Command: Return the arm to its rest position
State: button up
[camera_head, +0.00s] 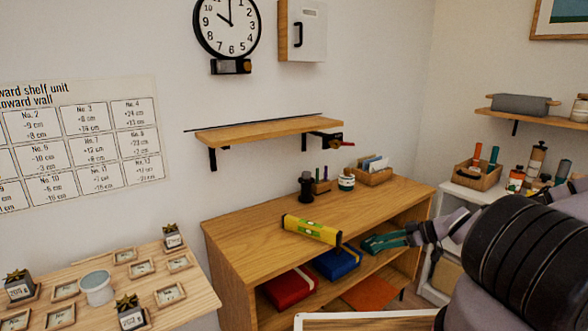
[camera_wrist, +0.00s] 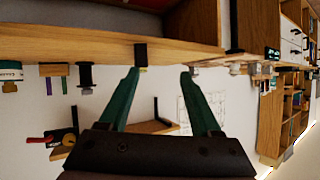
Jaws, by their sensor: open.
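My arm reaches in from the right of the head view. My gripper (camera_head: 368,244) has green fingers and hangs in front of the wooden shelf unit (camera_head: 400,192), just right of a yellow level (camera_head: 311,230) on its top. In the wrist view, which is upside down, the two fingers of my gripper (camera_wrist: 160,74) are spread wide. Nothing is held between them; the wall and the wooden top's edge show beyond. I cannot tell how far the fingertips are from the wood.
A red box (camera_head: 288,288) and a blue box (camera_head: 337,263) lie on the unit's shelf. A wall shelf (camera_head: 270,131) with a clamp (camera_head: 332,140) hangs above. A table (camera_head: 135,262) with small frames and potted plants stands at left. A white shelf (camera_head: 440,248) stands at right, behind my arm.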

jog(key=s+d+r+m+g+h, duration=0.2)
jog(key=s+r+m+h, duration=0.25)
jog(key=r, duration=0.55)
jog(key=s+d+r+m+g+h, duration=0.1)
jog(key=s+r+m+g+h, duration=0.3)
jog(key=r, duration=0.7)
jog(key=s+a+r+m+t, duration=0.3)
jog(key=s+r, duration=0.3)
jog(key=r, duration=0.5)
jog(key=s+a+r+m+t, duration=0.3)
jog(key=s+r, duration=0.4)
jog(key=r, duration=0.5)
jog(key=shift+m+t+h, duration=0.45)
jog(key=shift+m+t, duration=0.3)
jog(key=shift+t, duration=0.35)
jog(key=shift+s+a, duration=0.1)
